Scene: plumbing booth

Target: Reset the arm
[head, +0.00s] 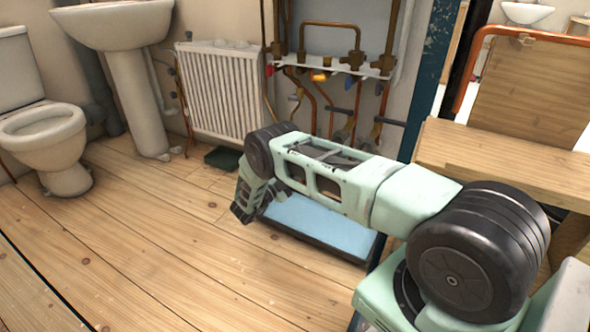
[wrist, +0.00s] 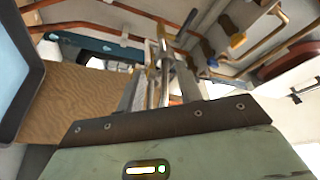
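My arm reaches from the lower right of the head view toward the middle, and bends down at its far end. My gripper (head: 242,211) hangs there, low over the wooden floor and by the left end of a blue-surfaced tray (head: 320,220). The arm hides part of it, and its fingertips are small and dark. In the wrist view, grey finger-like metal parts stand beyond the green wrist housing, against a cluttered background of pipes. Whether the fingers are apart or together is unclear.
A white radiator (head: 220,92), copper pipes with valves (head: 331,62), a sink pedestal (head: 134,100) and a toilet (head: 45,130) line the back. A wooden bench (head: 500,160) stands right, close to my arm. The floor (head: 130,240) at left is clear.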

